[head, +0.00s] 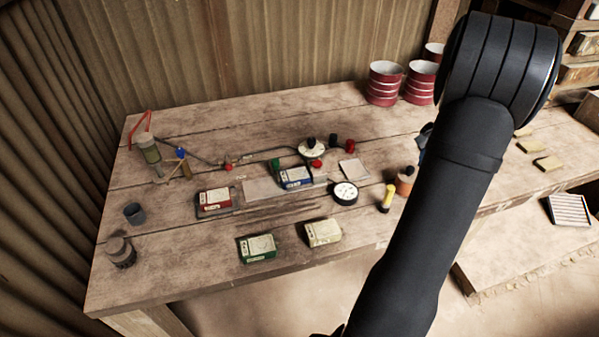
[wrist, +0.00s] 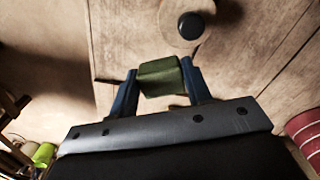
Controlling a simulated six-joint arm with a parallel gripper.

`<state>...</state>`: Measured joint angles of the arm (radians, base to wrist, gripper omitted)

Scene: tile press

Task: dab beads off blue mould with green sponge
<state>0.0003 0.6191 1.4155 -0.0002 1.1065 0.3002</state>
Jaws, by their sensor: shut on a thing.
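A green sponge (wrist: 160,77) is held between the blue fingers of my gripper (wrist: 158,84) in the wrist view. The gripper is shut on it, above the wooden table. In the head view my dark arm hides most of the gripper and the sponge. The blue mould (head: 295,179), with a pale top, lies on the table near the middle in the head view, well left of my arm. Beads on it are too small to make out. The blue mould does not show clearly in the wrist view.
Red (head: 216,200), green (head: 257,248) and cream (head: 322,232) moulds lie around the blue one. A pressure dial (head: 345,192), a yellow-topped bottle (head: 387,198) and an orange pot (head: 405,181) stand to its right. Red-and-white tins (head: 384,83) stand at the back.

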